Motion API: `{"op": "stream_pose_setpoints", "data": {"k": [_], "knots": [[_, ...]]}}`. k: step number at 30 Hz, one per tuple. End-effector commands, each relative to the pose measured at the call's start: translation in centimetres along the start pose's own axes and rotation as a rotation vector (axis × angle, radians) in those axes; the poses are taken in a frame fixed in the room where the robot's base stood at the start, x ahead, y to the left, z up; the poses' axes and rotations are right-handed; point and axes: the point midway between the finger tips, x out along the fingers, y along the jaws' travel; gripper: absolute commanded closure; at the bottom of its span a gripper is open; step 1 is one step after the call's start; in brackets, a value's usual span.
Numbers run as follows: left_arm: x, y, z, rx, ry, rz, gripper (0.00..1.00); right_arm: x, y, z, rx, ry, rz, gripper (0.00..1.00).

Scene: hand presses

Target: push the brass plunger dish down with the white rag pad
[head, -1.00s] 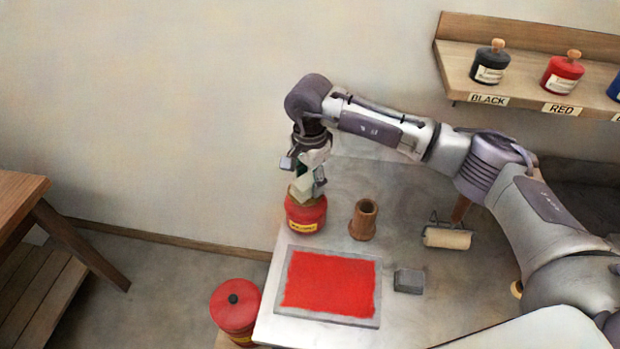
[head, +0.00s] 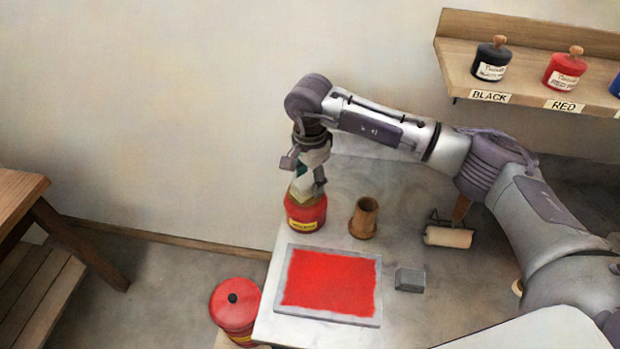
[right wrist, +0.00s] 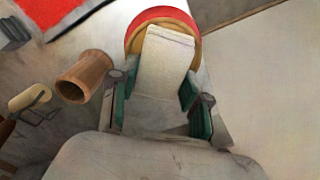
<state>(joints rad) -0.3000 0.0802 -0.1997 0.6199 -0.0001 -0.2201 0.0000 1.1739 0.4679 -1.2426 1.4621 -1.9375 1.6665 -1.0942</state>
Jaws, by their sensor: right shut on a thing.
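My right gripper (head: 308,180) is shut on the white rag pad (right wrist: 162,58), which shows pale between the fingers in the right wrist view. The pad's lower end is over the top of a red can (head: 305,217) with a yellow label. In the right wrist view the can's red rim and a brass-coloured dish (right wrist: 192,27) show behind the pad's end. The pad appears to meet the dish, but I cannot tell how firmly it presses. The pad hides most of the dish. My left gripper is not in view.
A brown wooden cup (head: 363,218) stands just right of the can. A red ink slab (head: 330,283), a grey block (head: 410,280) and a roller (head: 448,237) lie on the table. A lidded red can (head: 235,305) stands low at the left. A shelf (head: 540,85) holds jars.

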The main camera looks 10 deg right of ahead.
Motion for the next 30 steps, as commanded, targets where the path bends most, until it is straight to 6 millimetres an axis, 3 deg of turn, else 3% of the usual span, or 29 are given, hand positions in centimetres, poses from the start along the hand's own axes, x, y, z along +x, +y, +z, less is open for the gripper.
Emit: {"op": "stream_pose_setpoints", "data": {"k": [30], "knots": [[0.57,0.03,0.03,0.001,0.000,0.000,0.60,0.29,0.11,0.02,-0.001,0.000,0.004,0.81]]}}
